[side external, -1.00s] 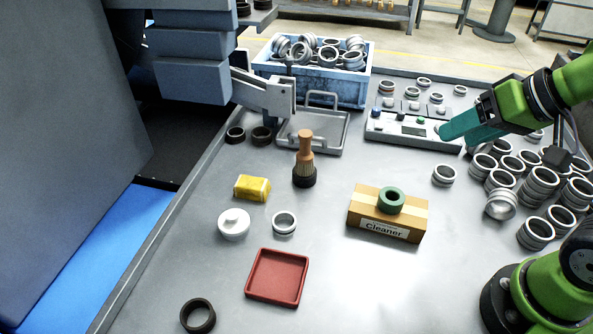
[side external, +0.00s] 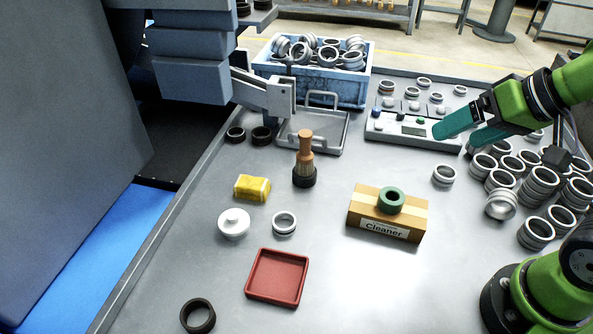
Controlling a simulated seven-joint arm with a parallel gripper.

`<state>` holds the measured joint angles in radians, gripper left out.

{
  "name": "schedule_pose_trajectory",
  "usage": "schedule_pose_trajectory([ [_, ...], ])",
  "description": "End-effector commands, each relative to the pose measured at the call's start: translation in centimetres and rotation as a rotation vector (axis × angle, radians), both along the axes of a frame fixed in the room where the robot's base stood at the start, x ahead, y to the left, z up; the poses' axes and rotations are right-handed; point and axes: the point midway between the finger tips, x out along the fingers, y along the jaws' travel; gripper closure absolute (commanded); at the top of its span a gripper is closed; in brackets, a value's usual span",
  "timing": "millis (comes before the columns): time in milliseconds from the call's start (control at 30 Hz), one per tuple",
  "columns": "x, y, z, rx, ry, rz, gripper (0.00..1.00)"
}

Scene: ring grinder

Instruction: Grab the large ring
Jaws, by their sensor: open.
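Several rings are in view, and I cannot tell for sure which is the large ring. A dark ring (side external: 198,316) lies at the front left of the table. A silver ring (side external: 284,223) lies near the middle, and another silver ring (side external: 444,175) lies further right. A thick green ring (side external: 391,200) sits on the cardboard Cleaner box (side external: 386,229). My gripper (side external: 455,138) is at the upper right, with its teal fingers apart and nothing between them. It is in front of the control panel in the picture, away from these rings.
Stacked silver rings (side external: 539,184) crowd the right side. A blue crate (side external: 350,92) of rings, a grey tray (side external: 330,146) and a button panel (side external: 385,128) stand at the back.

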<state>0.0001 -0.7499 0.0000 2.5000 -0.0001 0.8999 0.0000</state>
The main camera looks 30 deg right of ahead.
Motion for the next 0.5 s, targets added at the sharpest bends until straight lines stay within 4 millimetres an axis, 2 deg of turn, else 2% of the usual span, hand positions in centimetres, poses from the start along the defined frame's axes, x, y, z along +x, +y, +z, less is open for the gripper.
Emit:
schedule_pose_trajectory([
  [267,0.0,0.5,-0.2,0.0,0.009,0.021,0.1],
  [367,0.3,2.2,-1.5,-0.01,0.069,0.091,0.1],
  [467,1.4,5.3,-2.2,-0.053,0.129,0.216,0.1],
  [500,2.1,6.9,-2.6,-0.081,0.151,0.281,0.1],
])
